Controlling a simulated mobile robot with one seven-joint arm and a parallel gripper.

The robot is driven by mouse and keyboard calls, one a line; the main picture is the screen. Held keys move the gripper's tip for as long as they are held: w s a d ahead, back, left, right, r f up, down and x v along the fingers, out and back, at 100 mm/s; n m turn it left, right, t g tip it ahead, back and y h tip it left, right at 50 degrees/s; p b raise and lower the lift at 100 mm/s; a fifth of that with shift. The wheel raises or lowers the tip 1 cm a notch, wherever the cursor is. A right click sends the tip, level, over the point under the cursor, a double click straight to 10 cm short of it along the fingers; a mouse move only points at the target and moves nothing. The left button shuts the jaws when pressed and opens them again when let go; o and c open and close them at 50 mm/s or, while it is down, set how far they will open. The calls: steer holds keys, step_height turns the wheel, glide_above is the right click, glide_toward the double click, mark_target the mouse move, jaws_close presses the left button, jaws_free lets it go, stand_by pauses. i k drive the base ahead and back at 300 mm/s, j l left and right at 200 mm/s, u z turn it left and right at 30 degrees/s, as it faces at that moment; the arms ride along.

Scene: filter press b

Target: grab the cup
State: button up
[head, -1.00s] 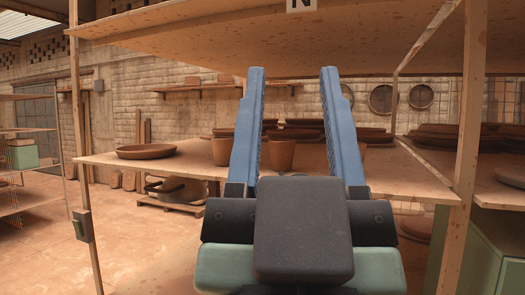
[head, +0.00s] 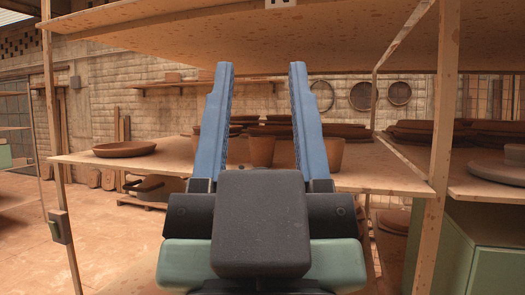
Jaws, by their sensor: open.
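A brown clay cup (head: 262,150) stands upright on the wooden shelf board (head: 400,178) and shows between my fingers. A second clay cup (head: 332,153) stands to the right, partly behind my right finger. A third cup (head: 195,142) shows only as a sliver at the left finger. My gripper (head: 261,68) is open, its two blue fingers apart and pointing towards the shelf. Nothing is held. The cup in the gap looks farther off than the fingers, but the exact distance cannot be told.
A shallow clay dish (head: 124,149) lies at the shelf's left. Stacked dark plates (head: 345,131) stand behind the cups. An upper board (head: 250,50) hangs above the fingers. A wooden post (head: 441,150) stands at the right, with a green cabinet (head: 490,265) beyond it.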

mark_target(261, 147)
steer(key=i+z, duration=0.35)
steer(key=i, duration=0.3)
steer(key=i+j+z, duration=0.2)
steer(key=i+z, duration=0.15)
steer(key=i, duration=0.25)
